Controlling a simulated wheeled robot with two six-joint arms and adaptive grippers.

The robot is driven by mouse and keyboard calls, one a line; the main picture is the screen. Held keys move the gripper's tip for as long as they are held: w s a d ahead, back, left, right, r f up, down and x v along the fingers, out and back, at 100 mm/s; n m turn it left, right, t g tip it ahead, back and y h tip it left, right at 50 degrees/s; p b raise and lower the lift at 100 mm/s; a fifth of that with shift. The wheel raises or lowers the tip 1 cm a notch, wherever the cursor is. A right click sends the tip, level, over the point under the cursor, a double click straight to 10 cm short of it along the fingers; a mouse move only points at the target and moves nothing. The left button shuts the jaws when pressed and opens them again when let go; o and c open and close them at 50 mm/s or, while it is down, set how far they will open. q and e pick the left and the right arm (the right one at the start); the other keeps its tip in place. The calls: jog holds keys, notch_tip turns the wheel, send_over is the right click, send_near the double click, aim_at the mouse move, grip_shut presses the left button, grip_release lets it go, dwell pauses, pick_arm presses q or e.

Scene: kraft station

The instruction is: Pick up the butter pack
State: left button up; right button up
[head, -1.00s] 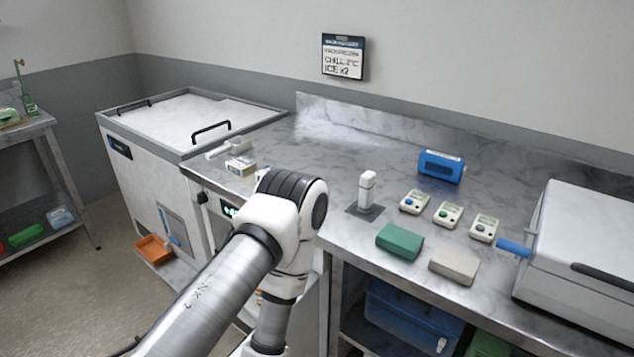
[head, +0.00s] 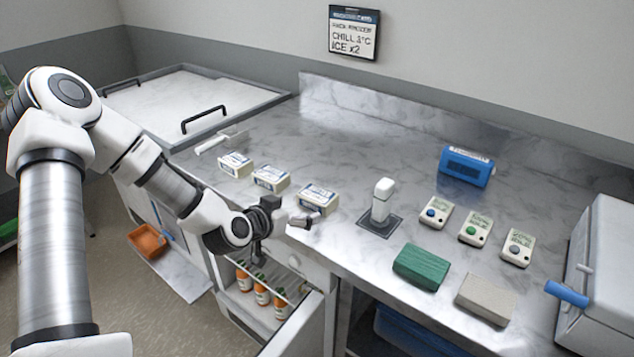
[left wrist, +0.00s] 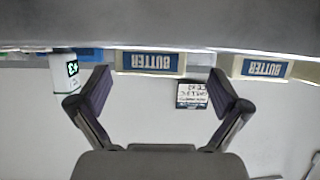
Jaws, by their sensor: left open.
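Three small white butter packs with blue labels lie in a row on the steel counter: the left one (head: 235,164), the middle one (head: 271,178) and the right one (head: 318,198). My left gripper (head: 308,219) is open and empty at the counter's front edge, just in front of the right pack. In the left wrist view, which is upside down, a pack labelled BUTTER (left wrist: 150,63) shows between the open fingers (left wrist: 160,82), farther out and apart from them. A second pack (left wrist: 262,68) shows to the right, outside the fingers. My right gripper is not in view.
A white upright device (head: 382,201) stands right of the packs and shows its display in the left wrist view (left wrist: 66,72). A green block (head: 421,267), a grey block (head: 487,299) and a blue box (head: 467,166) are farther right. Bottles (head: 262,291) stand in an opening below.

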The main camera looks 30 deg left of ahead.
aim_at(310, 202)
pick_arm(q)
jog(key=shift+w+d+r+b, duration=0.2)
jog(key=shift+w+d+b, duration=0.15)
jog(key=shift+w, duration=0.3)
jog(key=shift+s+d+r, duration=0.2)
jog(key=shift+s+r, duration=0.05)
jog(key=shift+r, duration=0.05)
jog(key=shift+w+d, duration=0.15)
jog(key=shift+w, duration=0.2)
jog(key=x, duration=0.5)
jog(key=shift+w+f, duration=0.1)
jog(key=shift+f, duration=0.1)
jog(key=shift+s+r, duration=0.35)
jog(key=c, duration=1)
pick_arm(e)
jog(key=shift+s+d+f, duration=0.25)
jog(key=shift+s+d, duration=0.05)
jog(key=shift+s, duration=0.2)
pick_arm(q)
jog(key=shift+c, duration=0.2)
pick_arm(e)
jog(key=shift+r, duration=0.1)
